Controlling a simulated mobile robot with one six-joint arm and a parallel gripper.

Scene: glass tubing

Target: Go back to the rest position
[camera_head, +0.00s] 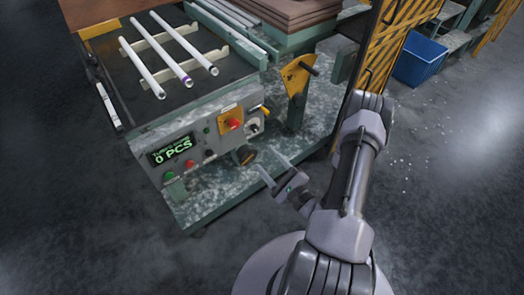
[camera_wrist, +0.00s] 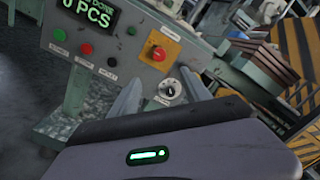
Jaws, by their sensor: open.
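My gripper (camera_head: 268,166) is open and empty, in front of the control panel of a green machine (camera_head: 225,195). Its two fingers point up and left toward the panel's lower right part in the head view. In the wrist view the two fingers (camera_wrist: 158,95) stand apart on either side of a black rotary knob (camera_wrist: 171,90), which shows beyond them. I cannot tell whether they touch the panel. My arm comes in from the lower right of the head view.
Several white glass tubes (camera_head: 144,66) lie on a rack on the machine top. The panel has a display (camera_head: 172,150) reading 0 PCS and a red button on yellow (camera_head: 231,122). A yellow-black guard (camera_head: 385,50) stands behind my arm. A blue bin (camera_head: 420,62) is at upper right.

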